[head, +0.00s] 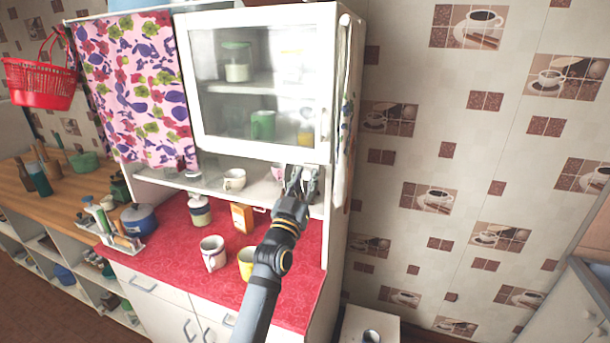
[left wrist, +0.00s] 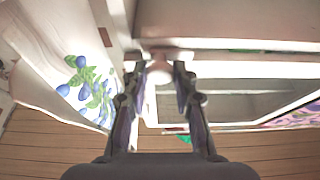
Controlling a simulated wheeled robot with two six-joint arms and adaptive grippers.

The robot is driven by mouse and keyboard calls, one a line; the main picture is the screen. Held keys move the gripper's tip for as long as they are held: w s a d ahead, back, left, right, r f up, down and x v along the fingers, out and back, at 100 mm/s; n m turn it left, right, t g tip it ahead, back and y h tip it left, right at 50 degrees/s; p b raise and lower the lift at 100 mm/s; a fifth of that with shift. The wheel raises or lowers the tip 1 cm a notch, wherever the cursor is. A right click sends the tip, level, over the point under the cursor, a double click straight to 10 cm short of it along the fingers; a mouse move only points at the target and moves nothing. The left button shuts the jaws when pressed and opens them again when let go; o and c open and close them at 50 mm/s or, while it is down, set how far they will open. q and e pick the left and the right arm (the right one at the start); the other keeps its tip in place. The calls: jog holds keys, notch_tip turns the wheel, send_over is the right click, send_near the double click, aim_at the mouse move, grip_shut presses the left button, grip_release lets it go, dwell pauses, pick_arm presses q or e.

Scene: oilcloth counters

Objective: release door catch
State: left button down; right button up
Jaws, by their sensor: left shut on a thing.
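The glass-fronted door (head: 258,92) of the white cupboard looks closed. My left gripper (head: 303,176) is at the lower right corner of this door, its arm reaching up from below. In the left wrist view my left gripper (left wrist: 160,70) has its fingers on both sides of a small pale round knob (left wrist: 159,76), which I take for the door catch. The fingers are closed on it, though the exact contact is hard to see. In the head view the gripper hides the knob. My right gripper is not in view.
Below the door, an open shelf holds a white cup (head: 234,180). The red counter (head: 180,255) bears a patterned mug (head: 214,253), a yellow mug (head: 246,264) and a jar (head: 199,210). A flowered cloth (head: 135,85) hangs at left. A towel (head: 345,125) hangs on the right side.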

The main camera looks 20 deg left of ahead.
pick_arm(q)
jog(key=c, duration=1.1)
grip_release()
jog(key=v, duration=1.2)
